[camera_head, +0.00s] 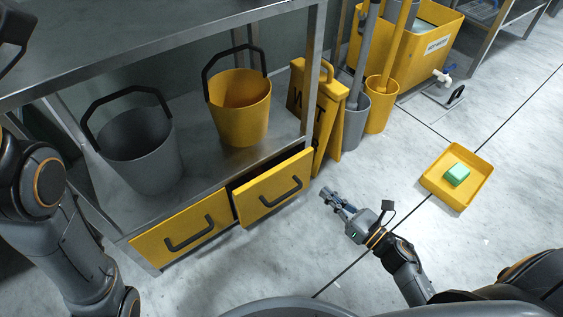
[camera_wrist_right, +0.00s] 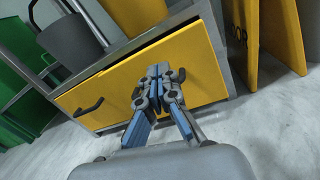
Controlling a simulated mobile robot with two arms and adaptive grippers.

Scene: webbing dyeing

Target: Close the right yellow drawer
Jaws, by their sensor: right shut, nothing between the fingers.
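The right yellow drawer (camera_head: 275,188) is partly open under the metal bench. It sticks out past the left yellow drawer (camera_head: 182,228), which looks shut, and a dark gap shows above its front. The right drawer's black handle (camera_head: 281,192) faces me. My right gripper (camera_head: 328,193) is shut and empty, a little to the right of the right drawer, apart from it in the head view. In the right wrist view the gripper (camera_wrist_right: 156,78) covers part of the right drawer's front (camera_wrist_right: 185,70). My left arm shows at the left, but its fingers cannot be made out.
A grey bucket (camera_head: 140,150) and a yellow bucket (camera_head: 240,108) stand on the bench shelf (camera_head: 205,178). A yellow wet-floor sign (camera_head: 328,112) stands close right of the drawer. A yellow tray (camera_head: 440,182) with a green block (camera_head: 456,174) lies on the floor. Floor before the drawers is clear.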

